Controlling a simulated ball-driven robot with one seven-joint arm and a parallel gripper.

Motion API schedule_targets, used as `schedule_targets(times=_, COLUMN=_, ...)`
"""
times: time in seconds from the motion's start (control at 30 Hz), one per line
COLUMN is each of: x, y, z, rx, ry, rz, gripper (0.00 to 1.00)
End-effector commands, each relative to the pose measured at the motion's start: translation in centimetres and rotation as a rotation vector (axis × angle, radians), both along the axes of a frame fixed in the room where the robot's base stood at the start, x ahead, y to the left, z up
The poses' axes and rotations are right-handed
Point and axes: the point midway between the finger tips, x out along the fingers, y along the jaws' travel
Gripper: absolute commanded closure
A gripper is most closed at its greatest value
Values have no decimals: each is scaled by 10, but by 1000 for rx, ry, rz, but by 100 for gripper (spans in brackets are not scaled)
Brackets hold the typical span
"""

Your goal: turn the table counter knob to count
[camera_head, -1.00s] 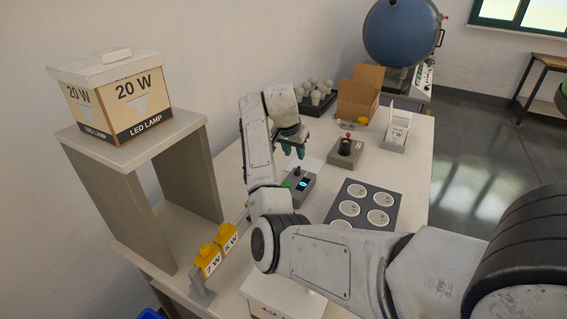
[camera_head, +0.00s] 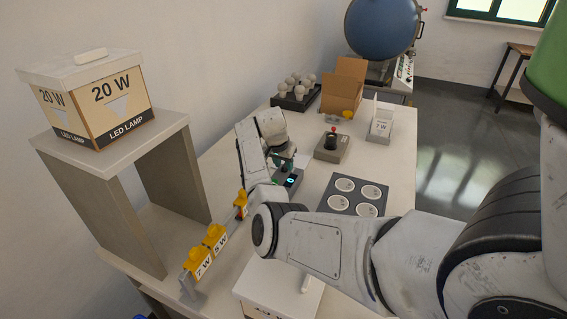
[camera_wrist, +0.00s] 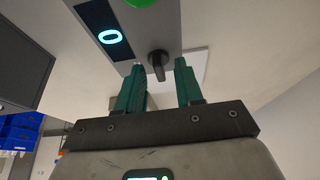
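The table counter is a grey box (camera_wrist: 113,38) with a dark display (camera_wrist: 100,30) lit with a cyan "0", a green button (camera_wrist: 140,2) and a black knob (camera_wrist: 157,65). In the head view the counter (camera_head: 291,183) stands on the table, partly hidden by my arm. My gripper (camera_wrist: 160,68) has green fingers spread apart. In the wrist view the knob shows between the two fingertips, with a gap on each side; I cannot tell how deep it lies between them. In the head view my gripper (camera_head: 284,161) is right at the counter.
A box with a red-topped lever (camera_head: 332,146) stands behind the counter. A dark plate with white discs (camera_head: 356,193) lies to the right. Yellow blocks marked 7 W and 5 W (camera_head: 207,245) sit at the left front. A bulb tray (camera_head: 297,95) and cardboard box (camera_head: 343,88) are at the back.

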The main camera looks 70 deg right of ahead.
Motion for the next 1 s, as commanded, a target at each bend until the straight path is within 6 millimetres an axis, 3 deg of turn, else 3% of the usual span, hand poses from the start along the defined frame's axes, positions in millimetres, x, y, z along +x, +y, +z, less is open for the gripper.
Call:
schedule_targets(times=0.23, x=0, y=0, z=0, rx=0, ry=0, rz=0, gripper=64)
schedule_targets(times=0.6, x=0, y=0, z=0, rx=0, ry=0, rz=0, gripper=99)
schedule_targets(times=1.0, x=0, y=0, z=0, rx=0, ry=0, rz=10, gripper=100)
